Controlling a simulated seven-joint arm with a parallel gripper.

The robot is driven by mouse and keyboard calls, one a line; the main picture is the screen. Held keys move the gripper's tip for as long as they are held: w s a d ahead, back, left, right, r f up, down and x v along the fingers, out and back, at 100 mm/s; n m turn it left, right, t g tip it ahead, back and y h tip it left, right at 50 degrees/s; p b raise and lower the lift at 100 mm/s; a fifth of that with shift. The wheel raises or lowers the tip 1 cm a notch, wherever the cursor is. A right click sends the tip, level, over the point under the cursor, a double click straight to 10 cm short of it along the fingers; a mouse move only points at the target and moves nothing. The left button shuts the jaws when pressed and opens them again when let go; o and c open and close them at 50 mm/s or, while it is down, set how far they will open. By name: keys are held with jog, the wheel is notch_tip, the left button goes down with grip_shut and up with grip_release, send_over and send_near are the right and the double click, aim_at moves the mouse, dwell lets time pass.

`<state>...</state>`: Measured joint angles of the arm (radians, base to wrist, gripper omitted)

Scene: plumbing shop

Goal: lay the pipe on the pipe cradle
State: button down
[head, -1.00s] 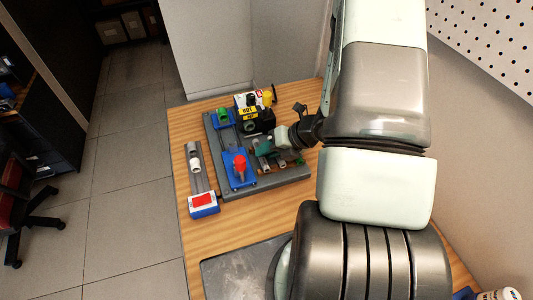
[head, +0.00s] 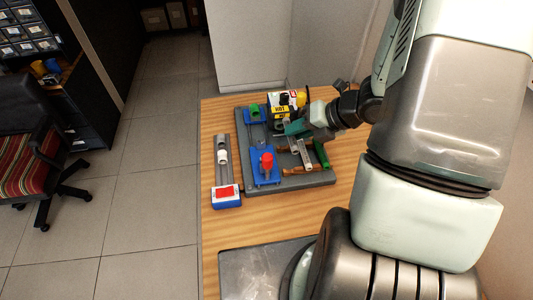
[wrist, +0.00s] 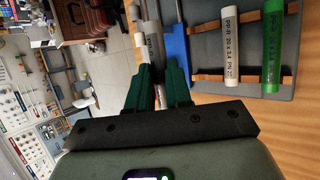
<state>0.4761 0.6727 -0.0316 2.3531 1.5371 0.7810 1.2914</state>
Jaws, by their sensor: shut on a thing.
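My gripper (wrist: 158,90) has dark green fingers shut on a grey pipe with dark print (wrist: 153,45), which runs lengthwise away from the palm. In the head view my gripper (head: 292,130) hangs over the grey base board, in front of the yellow-labelled device. Two wooden notched rails (wrist: 225,75), apparently the pipe cradle, carry a white printed pipe (wrist: 234,45) and a green pipe (wrist: 272,45). In the wrist view the rails lie right of the held pipe. They also show in the head view (head: 290,171). The held pipe is hard to separate from the others there.
A blue fixture with a red knob (head: 266,164) stands on the board left of the rails. A grey channel with a white piece and blue-red end block (head: 227,195) lies further left. Bare tabletop lies in front.

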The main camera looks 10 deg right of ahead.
dwell(0.4)
jog(key=w+a, duration=0.3)
jog(key=a, duration=0.4)
jog(key=shift+h, duration=0.4)
jog(key=shift+f, duration=3.3)
jog(key=c, duration=1)
grip_release()
jog(key=shift+o, duration=0.2)
jog(key=shift+d+r, duration=0.1)
